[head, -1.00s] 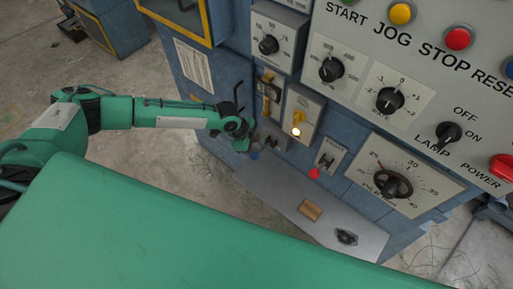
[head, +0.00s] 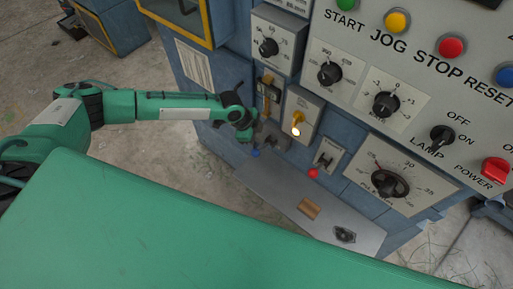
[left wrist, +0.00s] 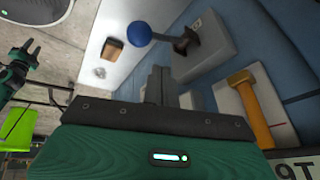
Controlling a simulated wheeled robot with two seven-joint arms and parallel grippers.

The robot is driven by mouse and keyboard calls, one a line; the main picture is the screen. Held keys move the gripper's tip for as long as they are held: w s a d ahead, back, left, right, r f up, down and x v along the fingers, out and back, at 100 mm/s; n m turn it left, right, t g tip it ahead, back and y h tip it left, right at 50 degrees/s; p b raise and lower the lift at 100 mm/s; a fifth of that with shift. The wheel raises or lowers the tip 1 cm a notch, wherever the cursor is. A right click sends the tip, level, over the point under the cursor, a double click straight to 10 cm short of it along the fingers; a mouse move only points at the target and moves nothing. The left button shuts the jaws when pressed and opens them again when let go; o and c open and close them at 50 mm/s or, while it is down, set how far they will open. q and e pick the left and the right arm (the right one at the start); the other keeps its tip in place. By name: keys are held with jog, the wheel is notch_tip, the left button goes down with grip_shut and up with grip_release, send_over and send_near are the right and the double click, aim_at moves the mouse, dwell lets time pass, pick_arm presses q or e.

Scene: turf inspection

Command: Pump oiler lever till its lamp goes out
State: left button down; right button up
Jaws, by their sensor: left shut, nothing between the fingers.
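A lever with a blue ball (head: 255,153) sticks out left of and below that box. The blue ball (left wrist: 138,33) and its dark lever arm (left wrist: 177,42) show clearly in the left wrist view. My left gripper (left wrist: 158,86) is shut and empty, close to the blue-ball lever and apart from the ball. In the head view the left wrist (head: 238,117) hides its fingertips. A small, dark gripper-like part, probably my right gripper (left wrist: 24,54), shows at the left wrist view's edge.
A lever with a red ball (head: 313,173) is to the right. A grey shelf (head: 275,196) below holds a wooden block (head: 309,208). Knobs and buttons fill the panel (head: 407,67) at upper right.

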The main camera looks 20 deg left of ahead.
pick_arm(q)
jog(key=r, duration=0.1)
jog(key=w+r+p, duration=0.1)
jog(key=r, duration=0.1)
jog(key=shift+w+d+r, duration=0.15)
jog(key=shift+w+d, duration=0.05)
jog(key=shift+d, duration=0.05)
dwell(0.6)
